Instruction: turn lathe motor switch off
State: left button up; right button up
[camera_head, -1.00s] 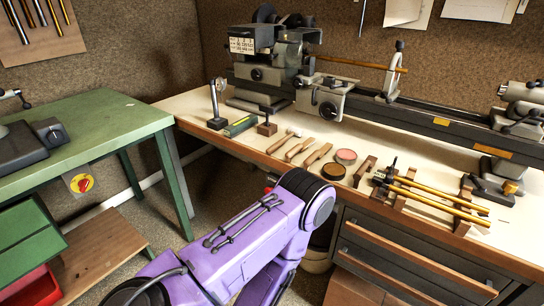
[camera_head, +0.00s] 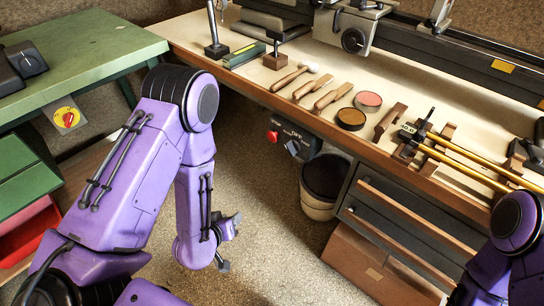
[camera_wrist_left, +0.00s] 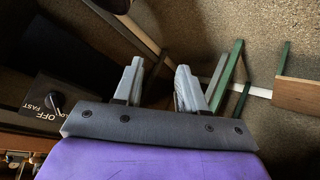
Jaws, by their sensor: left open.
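The lathe motor switch is a grey knob (camera_head: 292,147) on a dark box under the bench's front edge, right of a red button (camera_head: 272,136). In the left wrist view the knob (camera_wrist_left: 55,102) shows at the left, on a panel lettered OFF and FAST; I cannot tell its setting for sure. My left gripper (camera_head: 230,243) hangs low over the floor, below and left of the box, apart from it. In the left wrist view the left gripper (camera_wrist_left: 160,68) is open and empty. My right arm shows at the lower right; its gripper is out of view.
The wooden bench (camera_head: 245,82) carries hand tools, tins and brass tubes, with the lathe (camera_head: 355,38) behind. A bin (camera_head: 322,185) and drawers (camera_head: 405,235) stand right of the box. A green table (camera_head: 90,55) with a red-yellow switch (camera_head: 67,117) is left. The floor between is clear.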

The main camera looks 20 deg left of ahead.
pick_arm(q)
jog(key=w+d+r+t+h+b, duration=0.2)
jog(key=w+d+r+t+b, duration=0.15)
jog(key=w, duration=0.35)
jog(key=m+t+h+b, duration=0.2)
jog(key=t+h, duration=0.2)
send_near(288, 150)
jog(key=shift+h, duration=0.4)
jog(key=x, duration=0.3)
jog(key=p+x, duration=0.1)
jog(key=x, duration=0.1)
jog(key=p+x, duration=0.1)
jog(key=x, duration=0.2)
jog(key=shift+w+a+f, duration=0.15)
jog(key=shift+w, duration=0.25)
grip_shut()
pick_arm(e)
notch_tip(288, 150, down, 7)
jog(key=shift+r, duration=0.2)
